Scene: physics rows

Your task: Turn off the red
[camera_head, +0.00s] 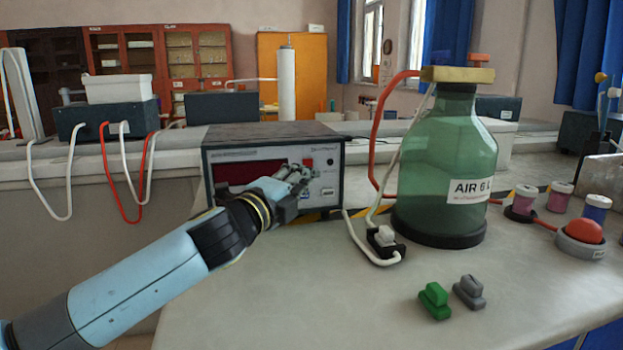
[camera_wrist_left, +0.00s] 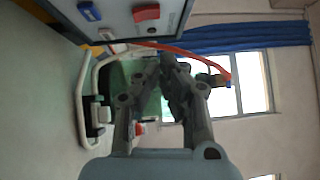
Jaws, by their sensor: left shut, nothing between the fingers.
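A grey metal instrument box (camera_head: 272,137) stands on the table with a dark red display (camera_head: 236,173) on its front. A red switch (camera_head: 308,163) sits on the right part of that front. In the left wrist view the red switch (camera_wrist_left: 146,12) shows near the top edge, with a blue element (camera_wrist_left: 89,11) beside it. My left gripper (camera_head: 300,173) is shut and empty, in front of the panel close to the red switch. I cannot tell whether the fingertips touch the panel. In the wrist view the gripper (camera_wrist_left: 169,62) has its fingertips together, apart from the red switch. My right gripper is not in view.
A green glass bottle (camera_head: 447,160) with a red hose (camera_head: 377,130) stands right of the box. A small socket with a white plug (camera_head: 384,238) lies between them. Green (camera_head: 434,301) and grey (camera_head: 469,291) blocks lie in front. A red dome button (camera_head: 582,230) sits at right.

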